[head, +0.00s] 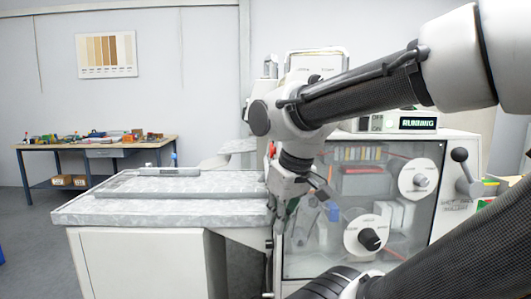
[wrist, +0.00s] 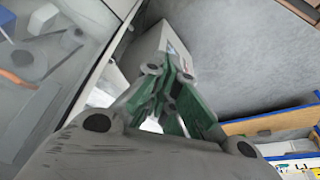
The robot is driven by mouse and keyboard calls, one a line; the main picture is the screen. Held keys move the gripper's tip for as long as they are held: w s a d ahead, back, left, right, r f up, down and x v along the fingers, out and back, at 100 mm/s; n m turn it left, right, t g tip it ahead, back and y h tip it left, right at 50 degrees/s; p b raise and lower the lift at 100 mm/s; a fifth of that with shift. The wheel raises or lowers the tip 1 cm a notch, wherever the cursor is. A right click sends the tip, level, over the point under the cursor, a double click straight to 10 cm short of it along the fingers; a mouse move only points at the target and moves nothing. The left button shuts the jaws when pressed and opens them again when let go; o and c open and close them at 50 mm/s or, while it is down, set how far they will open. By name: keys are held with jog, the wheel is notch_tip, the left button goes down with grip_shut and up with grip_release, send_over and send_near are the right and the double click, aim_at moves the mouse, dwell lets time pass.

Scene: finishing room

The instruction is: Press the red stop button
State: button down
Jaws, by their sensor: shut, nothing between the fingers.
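My gripper (head: 281,218) hangs fingers-down in front of the left edge of the machine (head: 462,160), beside the grey slab table. Its green fingers (wrist: 172,75) are closed together with nothing between them in the wrist view. A small red spot (head: 272,150) shows at the machine's left edge, just left of my wrist. I cannot tell whether it is the red stop button. No clear red button shows in the wrist view. My arm and gripper hide part of the machine's left edge.
A cluttered workbench (head: 95,147) stands at the back left. Open grey floor lies between.

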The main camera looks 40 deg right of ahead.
aim_at(273, 150)
jog(key=w+d+f+n+g+h, duration=0.25)
jog(key=w+n+g+h, duration=0.25)
jog(key=w+n+h, duration=0.7)
jog(key=w+a+r+n+t+h, duration=0.1)
jog(key=w+r+n+t+h, duration=0.3)
jog(key=w+r+n, duration=0.9)
jog(key=w+n+h, duration=0.1)
jog(key=n, duration=0.3)
jog(key=shift+w+a+r+n+t, duration=0.25)
jog(key=shift+w+a+n+t, duration=0.05)
jog(key=shift+n+t, duration=0.1)
jog(key=s+d, duration=0.5)
jog(key=d, duration=0.2)
jog(key=shift+d, duration=0.15)
jog(key=shift+s+d, duration=0.1)
